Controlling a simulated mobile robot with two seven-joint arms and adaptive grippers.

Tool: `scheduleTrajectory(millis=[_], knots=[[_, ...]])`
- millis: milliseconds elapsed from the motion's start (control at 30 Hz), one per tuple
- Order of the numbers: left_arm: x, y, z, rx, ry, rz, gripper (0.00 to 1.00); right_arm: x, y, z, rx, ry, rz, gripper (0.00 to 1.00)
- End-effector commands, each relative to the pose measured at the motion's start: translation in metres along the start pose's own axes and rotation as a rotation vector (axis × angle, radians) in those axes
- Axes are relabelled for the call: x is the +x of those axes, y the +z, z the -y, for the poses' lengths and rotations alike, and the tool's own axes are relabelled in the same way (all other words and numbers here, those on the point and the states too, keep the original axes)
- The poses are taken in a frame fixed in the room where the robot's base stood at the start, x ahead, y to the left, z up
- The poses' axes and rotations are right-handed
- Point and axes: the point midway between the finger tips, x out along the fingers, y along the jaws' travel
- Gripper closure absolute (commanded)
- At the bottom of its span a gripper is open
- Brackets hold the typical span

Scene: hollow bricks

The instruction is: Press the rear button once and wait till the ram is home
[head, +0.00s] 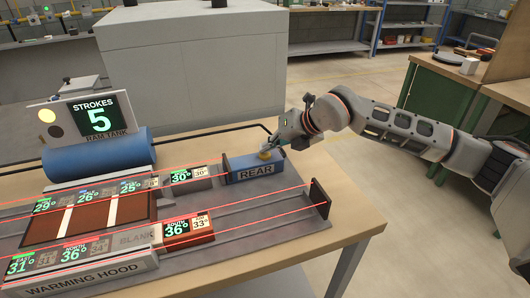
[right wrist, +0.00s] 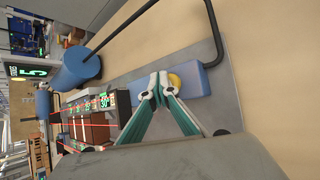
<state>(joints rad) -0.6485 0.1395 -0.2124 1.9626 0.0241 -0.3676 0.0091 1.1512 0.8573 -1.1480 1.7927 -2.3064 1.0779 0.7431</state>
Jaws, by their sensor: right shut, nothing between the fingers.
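The blue box marked REAR (head: 254,174) stands at the right end of the rear lane, with a yellow button (head: 265,155) on top. My right gripper (head: 270,148) is shut and empty, pointing down at the button. In the right wrist view the shut fingertips (right wrist: 158,81) lie right beside the yellow button (right wrist: 174,80), partly overlapping it; I cannot tell if they touch. The RAM TANK sign (head: 100,118) reads STROKES 5, above a blue cylinder (head: 98,155). I cannot make out the ram for certain. My left gripper is not in view.
A grey block reading 30° (head: 195,187) sits left of the REAR box. A red brick reading 36° (head: 188,242) lies in the front lane. Dark upright plates (head: 320,198) stand at the lane ends. Red beams run along the lanes. The WARMING HOOD (head: 80,275) is front left.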

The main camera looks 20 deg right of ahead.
Motion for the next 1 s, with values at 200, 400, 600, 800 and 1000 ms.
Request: scheduleTrajectory(millis=[200,400,600,800,1000], knots=[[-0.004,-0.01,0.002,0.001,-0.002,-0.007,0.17,-0.01,0.007,-0.007,0.0,0.001,0.001,1.0],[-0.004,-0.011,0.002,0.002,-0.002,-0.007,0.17,-0.011,0.008,-0.008,0.001,0.0,0.0,1.0],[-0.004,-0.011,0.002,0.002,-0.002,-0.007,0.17,-0.011,0.008,-0.008,0.0,0.0,0.0,1.0],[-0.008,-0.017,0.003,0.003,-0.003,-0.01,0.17,-0.019,0.014,-0.014,0.0,0.001,0.002,1.0],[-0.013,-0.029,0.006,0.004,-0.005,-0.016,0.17,-0.032,0.023,-0.023,-0.001,0.001,0.002,1.0]])
